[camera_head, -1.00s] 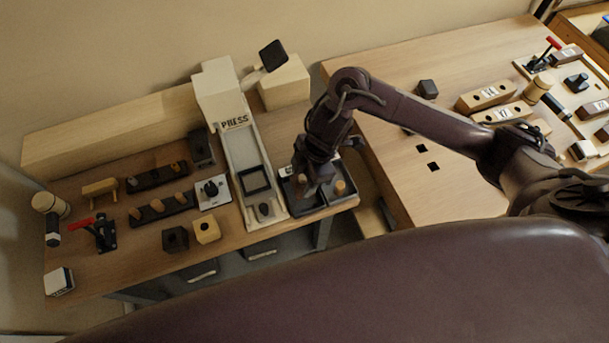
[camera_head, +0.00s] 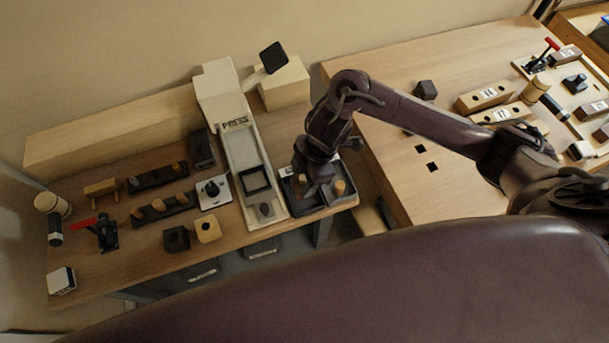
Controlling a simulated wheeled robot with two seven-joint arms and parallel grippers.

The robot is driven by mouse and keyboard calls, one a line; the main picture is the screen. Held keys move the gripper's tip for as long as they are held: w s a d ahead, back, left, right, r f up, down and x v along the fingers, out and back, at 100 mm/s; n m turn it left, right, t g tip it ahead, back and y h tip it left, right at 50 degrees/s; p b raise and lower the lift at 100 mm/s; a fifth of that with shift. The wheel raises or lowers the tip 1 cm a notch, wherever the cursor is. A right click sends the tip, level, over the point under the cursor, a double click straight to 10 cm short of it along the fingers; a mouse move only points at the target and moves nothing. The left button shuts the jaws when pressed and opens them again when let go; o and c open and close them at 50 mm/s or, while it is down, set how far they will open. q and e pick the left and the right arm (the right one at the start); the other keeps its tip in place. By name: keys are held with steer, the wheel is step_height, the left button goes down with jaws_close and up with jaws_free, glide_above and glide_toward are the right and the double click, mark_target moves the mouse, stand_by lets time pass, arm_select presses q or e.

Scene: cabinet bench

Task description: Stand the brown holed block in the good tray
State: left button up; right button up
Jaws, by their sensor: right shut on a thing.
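My right gripper (camera_head: 309,187) points down into the left part of a dark divided tray (camera_head: 325,206) at the right end of the left bench. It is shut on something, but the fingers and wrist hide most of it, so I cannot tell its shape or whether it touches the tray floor. A small tan piece (camera_head: 301,179) shows beside the fingers. A tan round peg (camera_head: 339,187) stands in the tray's right part. The tray's label is too small to read. I cannot make out the brown holed block clearly. My left gripper is not in view.
A white press (camera_head: 238,150) stands just left of the tray. A dark holed block (camera_head: 176,238) and a tan holed block (camera_head: 207,229) sit near the front edge. Peg racks (camera_head: 163,210) lie further left. A gap separates this bench from the right bench (camera_head: 390,75).

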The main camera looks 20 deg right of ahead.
steer(key=shift+f+b, duration=0.4)
steer(key=shift+f, duration=1.5)
stand_by(2.1)
steer(key=o, duration=1.1)
steer(key=shift+c, duration=0.2)
steer(key=shift+o, duration=0.8)
steer(key=p+v, duration=0.7)
steer(key=shift+s+f, duration=0.1)
